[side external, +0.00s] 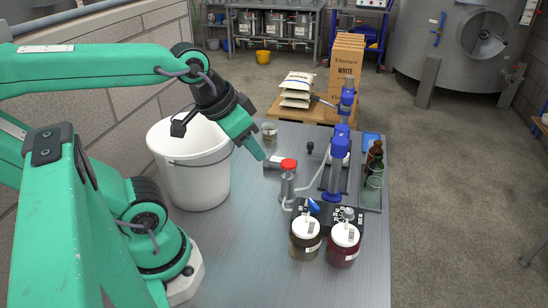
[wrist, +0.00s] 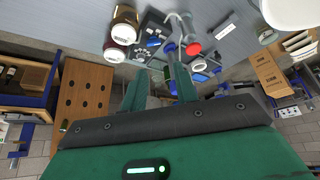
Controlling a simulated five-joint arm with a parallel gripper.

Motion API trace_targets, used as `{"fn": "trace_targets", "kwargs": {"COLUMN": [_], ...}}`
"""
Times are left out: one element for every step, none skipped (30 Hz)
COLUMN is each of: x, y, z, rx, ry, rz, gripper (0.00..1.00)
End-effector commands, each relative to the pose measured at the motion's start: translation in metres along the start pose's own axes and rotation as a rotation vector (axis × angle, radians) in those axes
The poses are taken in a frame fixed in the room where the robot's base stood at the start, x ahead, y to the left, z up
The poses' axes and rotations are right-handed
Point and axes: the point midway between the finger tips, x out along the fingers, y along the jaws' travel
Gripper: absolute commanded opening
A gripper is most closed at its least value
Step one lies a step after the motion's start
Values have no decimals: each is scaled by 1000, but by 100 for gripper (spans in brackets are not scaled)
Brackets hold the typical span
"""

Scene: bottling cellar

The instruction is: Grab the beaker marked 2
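A small clear glass beaker (side external: 269,131) stands at the back left of the metal table, just past my gripper. Another clear glass vessel (side external: 373,182) stands on the right of the table beside a brown bottle (side external: 376,156). I cannot read a number 2 on either. My gripper (side external: 259,153) hangs above the table, between the white bucket and the red-capped item, pointing down and to the right. In the wrist view its two green fingers (wrist: 158,76) are apart, and I see nothing held between them.
The white bucket (side external: 190,165) stands left of my gripper. The red-capped item (side external: 288,165) and the blue-and-white apparatus (side external: 340,150) stand right of it. Two white-lidded jars (side external: 306,229) (side external: 344,235) are nearer. The table's (side external: 240,262) front left is clear.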

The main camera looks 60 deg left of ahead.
Motion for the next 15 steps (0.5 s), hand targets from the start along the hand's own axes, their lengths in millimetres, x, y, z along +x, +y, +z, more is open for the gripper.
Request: {"fn": "trace_targets", "kwargs": {"x": [0, 0, 0, 0, 0, 1, 1, 2, 2, 3, 4, 5, 6, 8, 10], "y": [-1, -2, -3, -4, -5, -7, -9, -11, -14, -16, -19, -23, -26, -29, -34], "z": [-2, -4, -6, -8, -11, -16, -19, -23, -29, -34, -39, -46, -51, -56, -63], "rx": [-11, -20, -34, -48, -65, -89, -112, -136, -171, -200, -230, -273, -305, -340, -385], "ry": [-2, -4, -9, -12, -15, -21, -26, -31, -39, -44, -51, -59, -64, -71, -78], "rz": [-2, -3, -6, -8, -10, -14, -18, -22, -28, -32, -37, -45, -50, -56, -64], "gripper": [30, 30, 30, 30, 30, 30, 30, 30, 30, 30, 30, 30, 30, 30, 30]}}
